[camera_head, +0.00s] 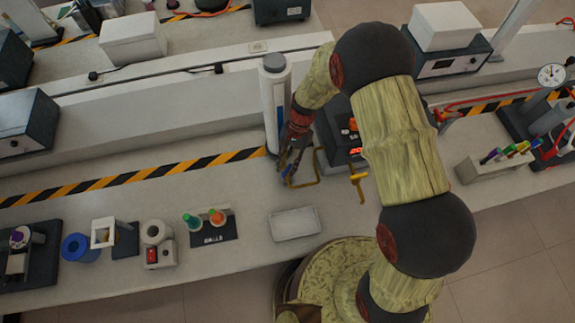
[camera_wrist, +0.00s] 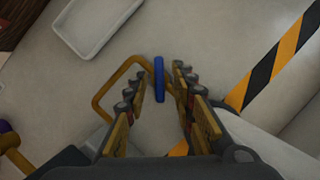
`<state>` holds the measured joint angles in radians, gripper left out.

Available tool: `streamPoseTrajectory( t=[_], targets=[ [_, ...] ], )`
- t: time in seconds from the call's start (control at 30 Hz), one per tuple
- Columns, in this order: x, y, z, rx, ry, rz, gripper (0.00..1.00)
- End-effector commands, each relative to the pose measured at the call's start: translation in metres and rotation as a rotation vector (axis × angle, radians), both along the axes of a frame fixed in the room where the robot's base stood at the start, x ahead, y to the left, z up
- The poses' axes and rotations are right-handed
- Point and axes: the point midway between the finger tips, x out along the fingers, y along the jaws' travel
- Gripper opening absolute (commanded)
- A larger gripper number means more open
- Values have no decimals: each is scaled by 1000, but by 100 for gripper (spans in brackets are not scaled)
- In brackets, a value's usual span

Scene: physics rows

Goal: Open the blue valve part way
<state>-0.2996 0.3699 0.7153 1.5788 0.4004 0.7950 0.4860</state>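The blue valve shows in the wrist view as a narrow blue handle (camera_wrist: 159,80), seen nearly edge-on. My gripper (camera_wrist: 160,73) is open, with one finger on each side of the handle. A gap shows between the handle and each finger, so I see no contact. A bent yellow pipe (camera_wrist: 103,92) runs beside and behind the left finger. In the head view my gripper (camera_head: 290,168) is beside the yellow pipe (camera_head: 318,168), and the blue handle cannot be made out there.
A white tray (camera_head: 295,224) lies on the bench in front of the pipe. A tall white cylinder (camera_head: 274,100) stands behind my gripper. A dark box with a red display (camera_head: 335,130) is close on the right. Bare bench (camera_head: 120,205) extends left.

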Motion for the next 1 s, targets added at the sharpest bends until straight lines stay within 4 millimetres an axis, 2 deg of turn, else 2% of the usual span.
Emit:
streamPoseTrajectory(
  t=[0.37, 0.57, 0.8, 1.0],
  targets=[
    [2, -1, 4, 1, 0, 0, 28],
    [12, -7, 31, 0, -3, -2, 28],
    [29, -15, 76, 0, -4, -1, 28],
    [38, -21, 102, 0, -1, -1, 28]
  ],
)
